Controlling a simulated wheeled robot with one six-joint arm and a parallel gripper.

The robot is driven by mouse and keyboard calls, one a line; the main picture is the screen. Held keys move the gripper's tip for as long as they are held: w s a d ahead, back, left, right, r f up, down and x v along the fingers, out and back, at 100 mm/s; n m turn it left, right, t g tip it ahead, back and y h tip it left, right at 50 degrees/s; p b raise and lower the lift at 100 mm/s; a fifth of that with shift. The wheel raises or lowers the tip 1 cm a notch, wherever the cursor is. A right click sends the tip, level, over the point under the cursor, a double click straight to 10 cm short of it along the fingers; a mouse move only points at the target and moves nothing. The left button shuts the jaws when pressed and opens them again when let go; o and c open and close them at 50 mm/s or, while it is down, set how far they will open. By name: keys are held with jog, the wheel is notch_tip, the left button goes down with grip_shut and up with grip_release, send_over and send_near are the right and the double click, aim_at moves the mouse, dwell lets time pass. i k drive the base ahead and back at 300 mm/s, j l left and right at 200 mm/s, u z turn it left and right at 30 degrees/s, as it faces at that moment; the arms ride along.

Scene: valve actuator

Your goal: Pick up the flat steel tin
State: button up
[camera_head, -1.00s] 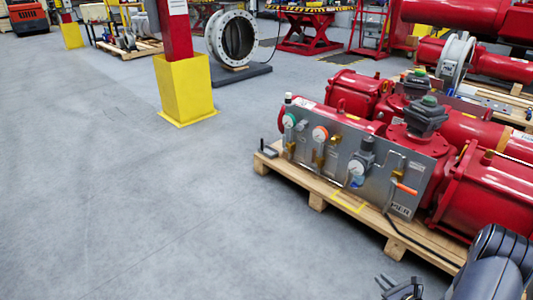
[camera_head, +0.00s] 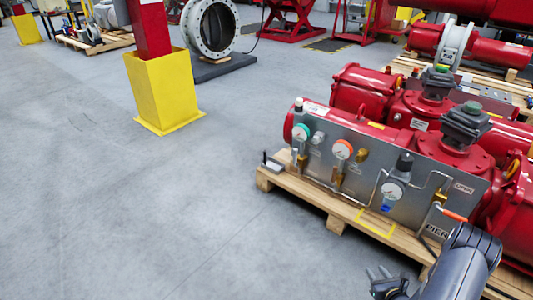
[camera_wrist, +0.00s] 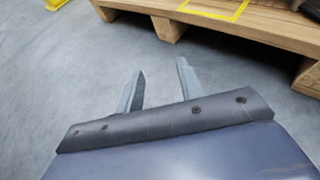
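I cannot clearly make out a flat steel tin in either view. My gripper (camera_head: 381,272) is at the bottom of the head view, in front of the pallet and well to the right of that item. In the wrist view its two fingers (camera_wrist: 160,85) stand apart with bare floor between them, so it is open and empty.
A grey panel (camera_head: 335,178) with gauges and red actuator cylinders (camera_head: 362,90) stand on the pallet. A yellow outline (camera_head: 376,223) marks the pallet's front boards. A yellow post base (camera_head: 165,90) stands at upper left. The floor left of the pallet is clear.

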aim_at(275, 167)
jog(key=i+j, duration=1)
jog(key=j, duration=0.15)
jog(key=i+j, duration=1)
jog(key=i+j+z, duration=0.05)
jog(key=j, duration=0.05)
